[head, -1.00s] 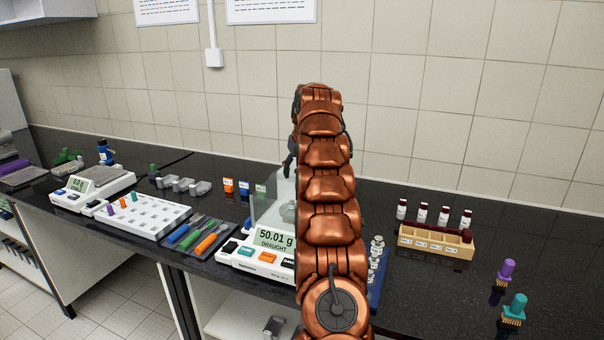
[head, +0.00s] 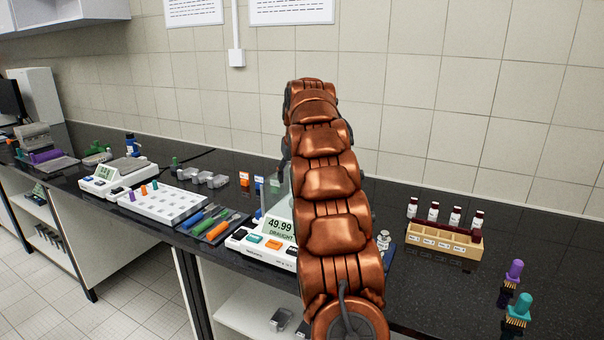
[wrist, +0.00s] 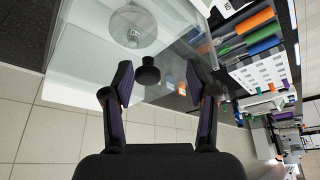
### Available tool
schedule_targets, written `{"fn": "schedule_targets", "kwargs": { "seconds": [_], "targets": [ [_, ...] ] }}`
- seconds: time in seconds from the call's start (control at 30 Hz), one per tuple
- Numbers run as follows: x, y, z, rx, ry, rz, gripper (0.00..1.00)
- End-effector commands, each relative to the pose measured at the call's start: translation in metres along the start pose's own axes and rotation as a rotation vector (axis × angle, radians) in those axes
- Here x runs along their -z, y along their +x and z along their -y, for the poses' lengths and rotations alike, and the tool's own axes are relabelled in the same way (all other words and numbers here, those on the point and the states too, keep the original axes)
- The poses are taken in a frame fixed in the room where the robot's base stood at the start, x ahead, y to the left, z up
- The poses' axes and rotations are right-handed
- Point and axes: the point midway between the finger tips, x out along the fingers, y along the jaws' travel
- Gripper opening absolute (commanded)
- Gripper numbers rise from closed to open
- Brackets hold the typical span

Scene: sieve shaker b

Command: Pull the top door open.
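The balance (head: 262,247) stands on the black bench, its display reading 49.99 and DRAUGHT. Its clear draught shield is mostly hidden behind my arm in the head view. In the wrist view, the glass shield (wrist: 75,82) fills the upper left, with a round metal pan (wrist: 133,28) seen through it. A black knob (wrist: 148,73) shows between the fingertips of my gripper (wrist: 160,78), nearer the left finger. The gripper is open, with a gap on both sides of the knob. I cannot tell whether the knob is at fingertip depth.
A wooden rack with vials (head: 443,238) stands right of my arm, with purple (head: 514,271) and teal (head: 519,308) brushes near the bench's right. Left of the balance are coloured-handled tools (head: 212,224), a white tray (head: 163,204) and another balance (head: 112,180). The wall is behind.

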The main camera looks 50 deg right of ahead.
Motion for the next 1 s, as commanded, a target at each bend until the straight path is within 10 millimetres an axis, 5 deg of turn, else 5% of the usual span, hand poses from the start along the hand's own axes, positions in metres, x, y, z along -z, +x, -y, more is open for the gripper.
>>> {"fn": "schedule_targets", "kwargs": {
  "seconds": [0.53,1.0],
  "targets": [
    [0.000,-0.053,-0.002,0.000,0.000,-0.005,0.56],
    [0.001,-0.075,-0.003,-0.001,0.001,-0.005,0.56]
  ]
}}
